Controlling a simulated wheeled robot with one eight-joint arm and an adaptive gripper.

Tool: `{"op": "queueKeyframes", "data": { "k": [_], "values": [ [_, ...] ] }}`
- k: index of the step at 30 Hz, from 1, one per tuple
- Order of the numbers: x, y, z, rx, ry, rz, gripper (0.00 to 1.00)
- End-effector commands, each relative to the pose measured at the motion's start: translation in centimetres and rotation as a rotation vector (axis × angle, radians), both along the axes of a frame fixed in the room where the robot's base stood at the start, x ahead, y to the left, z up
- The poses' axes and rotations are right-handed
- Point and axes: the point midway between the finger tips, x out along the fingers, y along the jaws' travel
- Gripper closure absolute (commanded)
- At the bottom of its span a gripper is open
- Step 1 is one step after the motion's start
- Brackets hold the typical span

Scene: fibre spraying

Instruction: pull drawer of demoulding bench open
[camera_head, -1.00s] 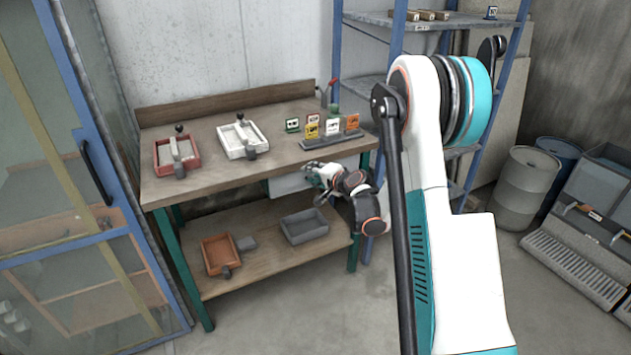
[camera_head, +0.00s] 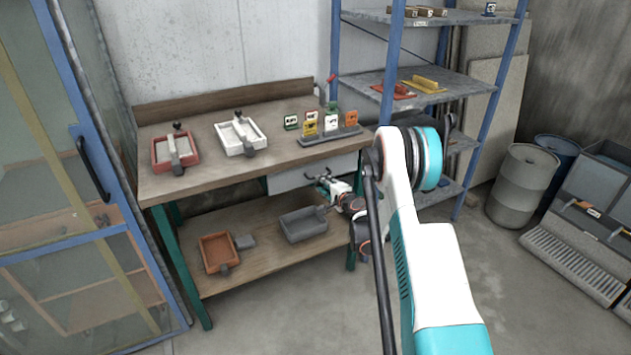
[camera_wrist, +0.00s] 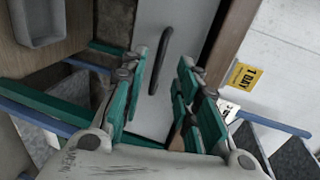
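The demoulding bench (camera_head: 215,180) has a wooden top and green legs. Its grey drawer (camera_head: 286,181) sits under the right part of the top and looks shut. In the wrist view the drawer front (camera_wrist: 180,25) is a pale panel with a dark bar handle (camera_wrist: 161,60). My gripper (camera_head: 322,180) is in front of the drawer. In the wrist view my gripper (camera_wrist: 163,58) is open, its green fingers apart, with the handle between the fingertips in the picture. No contact with the handle shows. The gripper partly covers the drawer in the head view.
On the bench top are a red mould (camera_head: 175,150), a white mould (camera_head: 240,135) and a rack of small cards (camera_head: 330,136). The lower shelf holds an orange tray (camera_head: 217,252) and a grey tray (camera_head: 303,224). A blue-framed shelf unit (camera_head: 470,140) stands right of the bench.

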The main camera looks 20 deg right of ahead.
Motion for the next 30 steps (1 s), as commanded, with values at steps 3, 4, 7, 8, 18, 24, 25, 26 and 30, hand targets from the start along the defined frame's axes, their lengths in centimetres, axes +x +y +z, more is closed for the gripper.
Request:
{"op": "queueKeyframes", "data": {
  "k": [3,4,7,8,18,24,25,26,30],
  "values": [
    [2.4,0.2,-0.8,-0.002,0.0,0.002,0.71],
    [3.0,0.2,-0.9,-0.002,0.0,0.001,0.71],
    [4.7,0.2,-1.2,-0.001,0.0,0.0,0.71],
    [5.1,0.2,-1.3,-0.001,0.0,0.001,0.71],
    [7.6,0.3,-1.7,-0.002,0.0,0.0,0.71],
    [7.7,0.3,-1.6,-0.002,0.0,0.0,0.71],
    [7.7,0.3,-1.6,-0.002,0.0,0.0,0.71],
    [7.7,0.3,-1.6,-0.002,0.0,0.0,0.74],
    [7.7,0.3,-1.6,-0.002,0.0,0.0,1.0]
  ]
}}
